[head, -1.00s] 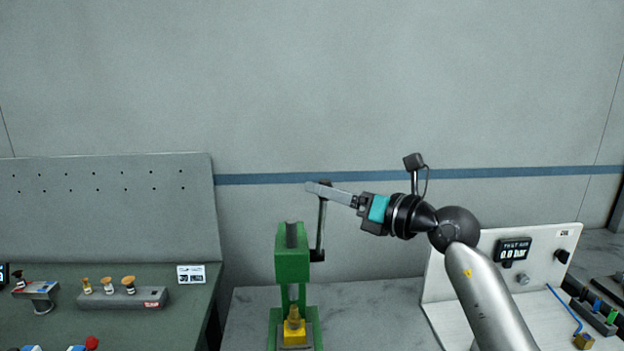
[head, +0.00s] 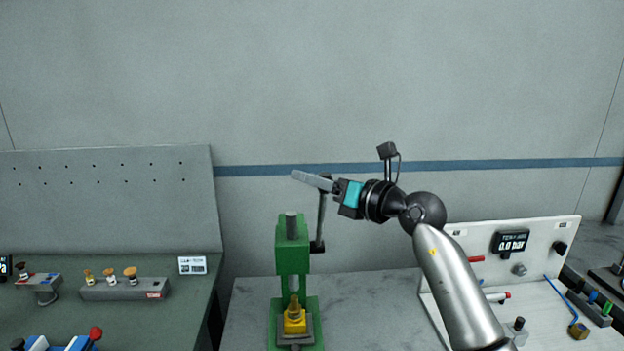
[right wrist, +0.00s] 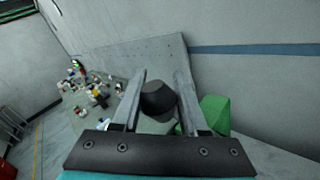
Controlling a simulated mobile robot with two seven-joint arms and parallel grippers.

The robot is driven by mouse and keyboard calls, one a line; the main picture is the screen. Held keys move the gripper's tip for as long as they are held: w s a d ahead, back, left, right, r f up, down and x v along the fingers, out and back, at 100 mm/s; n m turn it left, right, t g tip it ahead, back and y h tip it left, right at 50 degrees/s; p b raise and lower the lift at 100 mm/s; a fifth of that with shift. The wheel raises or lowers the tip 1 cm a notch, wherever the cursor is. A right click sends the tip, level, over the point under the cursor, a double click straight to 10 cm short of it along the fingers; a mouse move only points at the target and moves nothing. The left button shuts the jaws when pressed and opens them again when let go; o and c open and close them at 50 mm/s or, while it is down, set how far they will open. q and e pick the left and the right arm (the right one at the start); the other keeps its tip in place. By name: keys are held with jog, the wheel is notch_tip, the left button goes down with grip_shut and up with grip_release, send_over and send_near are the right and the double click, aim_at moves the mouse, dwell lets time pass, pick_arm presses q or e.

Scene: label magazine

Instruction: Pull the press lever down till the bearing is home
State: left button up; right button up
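The green arbor press (head: 292,248) stands on the grey bench in the head view. Its lever (head: 321,216) stands nearly upright on the right side, with a dark knob at the top. My right gripper (head: 312,181) is at the knob, reaching in from the right. In the right wrist view the knob (right wrist: 158,98) lies between the two open fingers, with little room on either side. A yellow block (head: 294,326) sits at the press base with a brass-coloured piece (head: 294,308) on it, below the ram. I cannot make out how deep the bearing sits. My left gripper is out of view.
A green-topped bench (head: 190,310) with a grey fixture (head: 125,290) stands at the left. A white panel (head: 535,245) with a display and knobs stands at the right, behind my right arm. The bench between the press and the panel is clear.

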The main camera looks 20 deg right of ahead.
grip_shut()
jog(key=shift+a, duration=0.1)
dwell(0.8)
